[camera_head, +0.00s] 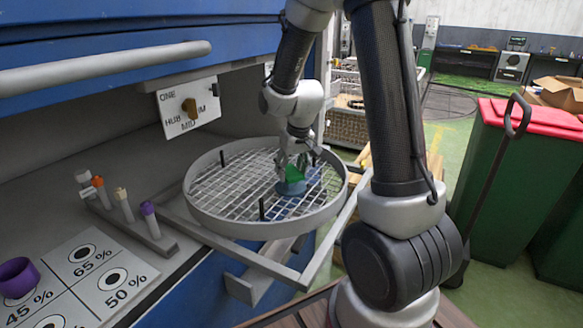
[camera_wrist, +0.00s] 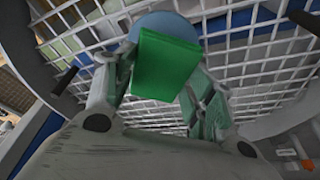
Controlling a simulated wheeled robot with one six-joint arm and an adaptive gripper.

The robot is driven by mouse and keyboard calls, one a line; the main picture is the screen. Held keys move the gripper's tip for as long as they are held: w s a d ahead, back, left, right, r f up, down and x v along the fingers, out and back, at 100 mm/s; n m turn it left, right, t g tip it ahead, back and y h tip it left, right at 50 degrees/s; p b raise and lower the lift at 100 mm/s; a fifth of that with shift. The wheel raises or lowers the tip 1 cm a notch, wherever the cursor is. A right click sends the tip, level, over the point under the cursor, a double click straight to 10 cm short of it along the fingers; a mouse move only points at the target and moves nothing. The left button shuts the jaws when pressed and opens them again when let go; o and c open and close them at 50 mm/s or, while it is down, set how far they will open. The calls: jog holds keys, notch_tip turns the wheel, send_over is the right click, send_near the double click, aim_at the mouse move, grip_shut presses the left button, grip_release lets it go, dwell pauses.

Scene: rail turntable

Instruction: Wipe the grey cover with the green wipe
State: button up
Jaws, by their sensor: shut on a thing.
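My gripper (camera_head: 297,162) is over the round wire-mesh turntable, pointing down, and is shut on the green wipe (camera_head: 292,173). In the wrist view the green wipe (camera_wrist: 166,68) is a flat-faced block between the two fingers of my gripper (camera_wrist: 163,75). A round blue-grey disc, which looks like the grey cover (camera_head: 291,189), lies on the mesh right below the wipe. In the wrist view the wipe hides much of this cover (camera_wrist: 163,24). I cannot tell whether the wipe touches it.
The turntable (camera_head: 215,221) has a raised grey rim and short black upright pegs. A bench at left holds a rack of capped tubes (camera_head: 148,215), a purple ring (camera_head: 17,278) and a percent-marked board (camera_head: 88,275). A dial panel (camera_head: 190,106) hangs behind. Green bins (camera_head: 510,190) stand at right.

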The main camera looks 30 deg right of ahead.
jog(key=shift+f, duration=0.35)
